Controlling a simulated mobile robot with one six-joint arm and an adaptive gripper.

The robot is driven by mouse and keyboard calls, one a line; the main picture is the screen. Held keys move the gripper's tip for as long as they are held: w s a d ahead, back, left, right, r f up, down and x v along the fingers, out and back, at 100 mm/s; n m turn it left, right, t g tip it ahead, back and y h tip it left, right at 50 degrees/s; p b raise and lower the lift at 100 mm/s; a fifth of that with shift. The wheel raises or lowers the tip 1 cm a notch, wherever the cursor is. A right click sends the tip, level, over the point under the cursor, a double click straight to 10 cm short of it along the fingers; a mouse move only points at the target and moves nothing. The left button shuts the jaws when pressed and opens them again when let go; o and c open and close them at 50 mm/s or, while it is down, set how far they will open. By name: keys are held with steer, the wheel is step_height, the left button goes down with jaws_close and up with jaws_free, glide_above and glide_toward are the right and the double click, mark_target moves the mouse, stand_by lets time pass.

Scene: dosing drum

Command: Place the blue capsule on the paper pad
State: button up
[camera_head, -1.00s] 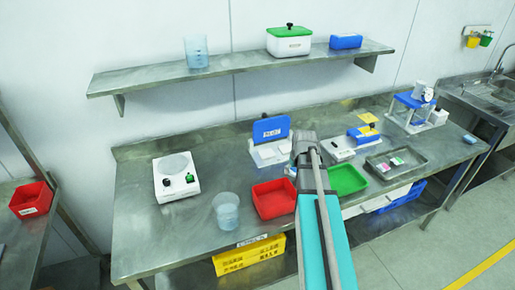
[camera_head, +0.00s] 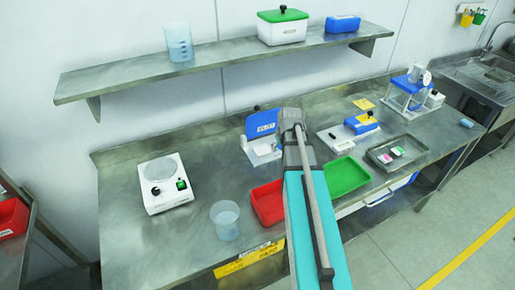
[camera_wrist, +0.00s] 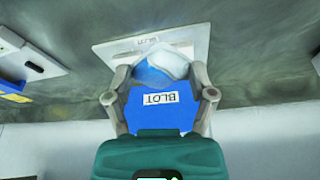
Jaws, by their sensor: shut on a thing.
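My gripper is shut on a rounded blue and whitish thing, which I take to be the blue capsule (camera_wrist: 165,65); it lies between the fingertips (camera_wrist: 158,77) in the wrist view. Behind it is the blotting station: a white base (camera_wrist: 107,48) and a raised blue lid (camera_wrist: 160,115) marked BLOT. In the head view the lid (camera_head: 262,123) stands at the back of the base (camera_head: 258,153), and my arm's end (camera_head: 293,128) is just right of it. The capsule is hidden there. The paper pad cannot be made out clearly in either view.
A red tray (camera_head: 268,205) and a green tray (camera_head: 346,176) lie on the steel bench in front. A white balance-like device (camera_head: 166,185) and a clear beaker (camera_head: 225,220) stand left. A white unit with a blue block (camera_head: 361,122) is right. A shelf (camera_head: 225,66) hangs above.

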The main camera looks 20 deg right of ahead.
steer(key=shift+w+a, duration=0.2)
steer(key=shift+a+r+n+y+p, duration=0.1)
steer(key=shift+r+n+y+p, duration=0.2)
steer(key=shift+r+n+p, duration=0.9)
steer(key=shift+w, duration=0.1)
steer(key=b, duration=0.5)
glide_toward(263, 151)
steer(key=w+f+b, duration=0.1)
steer(key=b, duration=0.2)
steer(key=shift+w+f, duration=0.35)
steer(key=shift+f, duration=0.05)
steer(key=shift+w+f+b, duration=0.45)
steer(key=shift+w+f, duration=0.05)
steer(key=shift+w, duration=0.05)
